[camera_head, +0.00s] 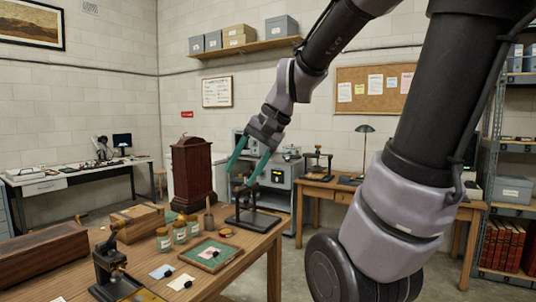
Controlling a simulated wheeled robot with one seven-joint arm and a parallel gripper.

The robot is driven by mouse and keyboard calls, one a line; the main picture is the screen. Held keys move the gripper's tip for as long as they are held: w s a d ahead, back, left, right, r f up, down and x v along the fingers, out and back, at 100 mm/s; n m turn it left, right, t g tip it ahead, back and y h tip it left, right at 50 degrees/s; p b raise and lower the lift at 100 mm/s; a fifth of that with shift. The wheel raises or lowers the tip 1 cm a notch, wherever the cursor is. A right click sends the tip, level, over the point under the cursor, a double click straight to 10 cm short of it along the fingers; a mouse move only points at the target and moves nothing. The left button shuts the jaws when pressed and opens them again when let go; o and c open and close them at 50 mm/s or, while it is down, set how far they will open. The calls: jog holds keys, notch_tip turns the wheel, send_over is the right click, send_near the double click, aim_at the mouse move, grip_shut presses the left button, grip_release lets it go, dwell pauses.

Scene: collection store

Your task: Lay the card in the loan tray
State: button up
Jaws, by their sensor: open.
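A shallow tray with a green floor and a wooden rim (236,254) lies on the near wooden table, which I take for the loan tray. A pale pinkish piece and a small dark object lie in it. A pale blue card (160,271) and a whitish card (179,282) lie flat on the table left of the tray, each with a small dark thing at its edge. I cannot tell which card is meant. My gripper (238,178) has two green fingers spread apart, empty, high above the table's far side, apart from the cards and tray.
Several lidded jars (179,231) stand behind the tray. A dark metal stand (252,218) is at the table's far right, and a black press-like device (112,274) is at the front left. A wooden box (137,222) and a long brown case (40,254) fill the left.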

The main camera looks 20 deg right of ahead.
jog(key=s+d+r+n+t+h, duration=0.2)
jog(key=s+d+r, duration=0.1)
jog(key=s+d, duration=0.1)
jog(key=shift+s+r+t+h, duration=0.3)
jog(key=shift+s+r+t, duration=0.05)
jog(key=shift+r+t, duration=0.05)
dwell(1.0)
